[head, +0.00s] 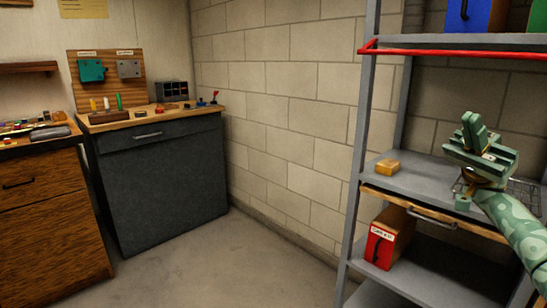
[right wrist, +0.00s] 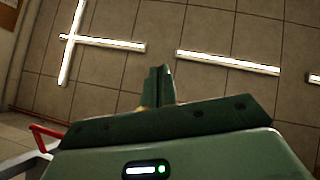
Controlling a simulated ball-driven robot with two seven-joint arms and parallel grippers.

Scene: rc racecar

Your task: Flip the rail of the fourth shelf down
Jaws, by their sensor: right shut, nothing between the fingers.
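A red rail (head: 450,53) runs along the front of the upper shelf (head: 470,42) of the grey metal rack at the right. Its left end has a short side arm by the rack post, and its right end is cut off by the picture edge. The rail's red corner also shows at lower left in the right wrist view (right wrist: 48,133). My right gripper (head: 470,125) is below the rail, in front of the middle shelf, pointing up and apart from the rail. Its fingers (right wrist: 160,85) are together and empty. My left gripper is out of view.
Blue (head: 468,15) and green (head: 538,18) bins stand on the upper shelf. A yellow-brown block (head: 387,167) and a wire basket (head: 525,190) are on the middle shelf, with a red-fronted box (head: 382,245) below. A dark cabinet (head: 165,170) stands left; the floor between is clear.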

